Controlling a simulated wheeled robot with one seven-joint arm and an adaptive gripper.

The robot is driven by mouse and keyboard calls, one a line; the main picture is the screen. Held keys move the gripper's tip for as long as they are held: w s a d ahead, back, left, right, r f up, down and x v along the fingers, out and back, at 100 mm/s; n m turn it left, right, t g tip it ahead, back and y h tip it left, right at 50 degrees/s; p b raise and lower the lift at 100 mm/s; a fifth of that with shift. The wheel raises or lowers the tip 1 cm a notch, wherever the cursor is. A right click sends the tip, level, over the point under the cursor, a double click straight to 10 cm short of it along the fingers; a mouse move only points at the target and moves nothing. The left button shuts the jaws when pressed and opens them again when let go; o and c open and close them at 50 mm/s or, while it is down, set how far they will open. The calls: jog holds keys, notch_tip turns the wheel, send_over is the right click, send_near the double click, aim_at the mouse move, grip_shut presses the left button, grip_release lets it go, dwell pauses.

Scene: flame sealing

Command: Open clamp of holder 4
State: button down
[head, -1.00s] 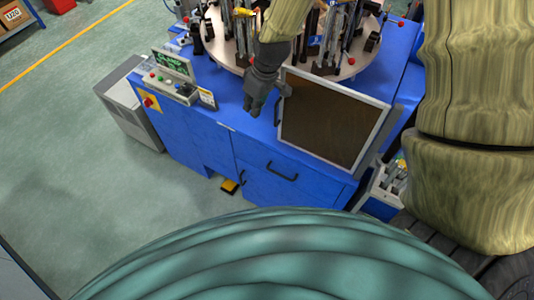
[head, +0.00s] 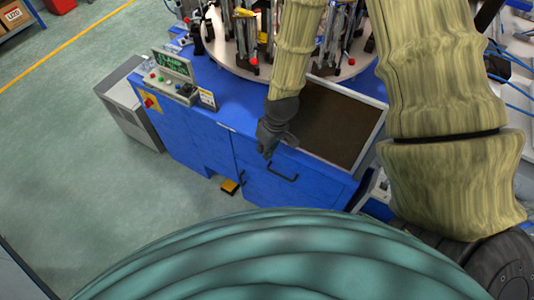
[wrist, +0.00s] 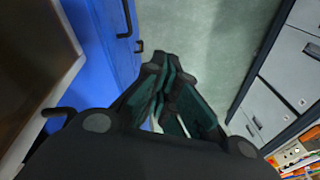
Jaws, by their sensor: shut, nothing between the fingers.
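Several clamp holders stand on the round turntable (head: 232,60) at the top of the head view. A red-tipped holder (head: 252,57) shows left of my forearm, and other holders (head: 335,35) show to its right. I cannot tell which one is holder 4, nor whether its clamp is open. My forearm hides part of the turntable. My gripper (head: 267,154) is shut and empty, at the front edge of the blue cabinet, well in front of the holders. In the wrist view its fingers (wrist: 160,62) meet at the tips, and no holder shows there.
The blue cabinet (head: 190,125) carries a control box (head: 175,88) at its left and a dark framed tray (head: 335,120) right of my gripper. Black handles (head: 283,172) stick out from its front. Green floor (head: 70,150) lies open at the left. Grey drawers (wrist: 275,95) show right in the wrist view.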

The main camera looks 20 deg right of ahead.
jog(key=shift+s+d+f, duration=0.1)
jog(key=shift+s+f, duration=0.45)
jog(key=shift+f, duration=0.05)
jog(key=s+d+f+m+g+h+b, duration=0.1)
jog(key=s+f+b, duration=0.8)
jog(key=s+f, duration=1.2)
jog(key=d+f+m+h, duration=0.1)
jog(key=d+m, duration=0.1)
jog(key=shift+s+d+m, duration=0.15)
jog(key=shift+s+m, duration=0.25)
jog(key=shift+f, duration=0.15)
